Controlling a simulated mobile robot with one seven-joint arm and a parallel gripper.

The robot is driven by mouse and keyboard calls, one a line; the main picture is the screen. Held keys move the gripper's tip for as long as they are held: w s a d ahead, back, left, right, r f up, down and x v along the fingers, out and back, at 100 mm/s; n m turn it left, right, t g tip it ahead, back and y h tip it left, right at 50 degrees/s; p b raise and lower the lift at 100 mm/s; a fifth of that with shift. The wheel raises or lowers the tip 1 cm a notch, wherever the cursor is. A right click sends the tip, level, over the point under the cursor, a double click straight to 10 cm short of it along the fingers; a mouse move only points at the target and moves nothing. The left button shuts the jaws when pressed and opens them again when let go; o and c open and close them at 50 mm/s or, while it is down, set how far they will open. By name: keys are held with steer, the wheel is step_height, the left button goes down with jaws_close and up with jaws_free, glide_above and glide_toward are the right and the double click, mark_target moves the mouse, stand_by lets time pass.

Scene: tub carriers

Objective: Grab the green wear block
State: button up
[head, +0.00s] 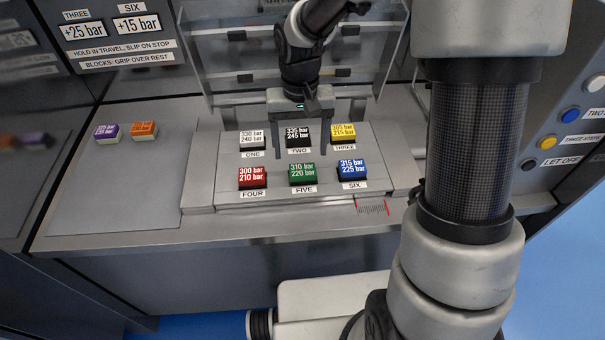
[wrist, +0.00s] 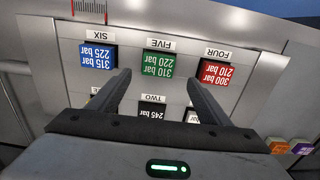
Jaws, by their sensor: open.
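The green block (head: 302,174), marked 310 bar / 220 bar, sits in the front row of the sloped panel above the label FIVE, between the red and blue blocks. In the wrist view the green block (wrist: 158,64) appears upside down, beyond and between my fingertips. My gripper (head: 301,152) is open and empty, its fingers pointing down on either side of the black block (head: 297,135) at TWO. The fingers also show in the wrist view (wrist: 158,80). I cannot tell how high the fingertips are above the panel.
The red block (head: 252,177) and blue block (head: 352,169) flank the green one with gaps. White (head: 251,139) and yellow (head: 343,132) blocks sit behind. A clear screen (head: 225,65) stands at the back. Purple (head: 107,131) and orange (head: 143,130) blocks lie at left.

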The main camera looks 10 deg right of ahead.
mark_target(303, 170)
steer(key=f, duration=0.6)
steer(key=shift+s+d+f, duration=0.2)
steer(key=shift+s, duration=0.05)
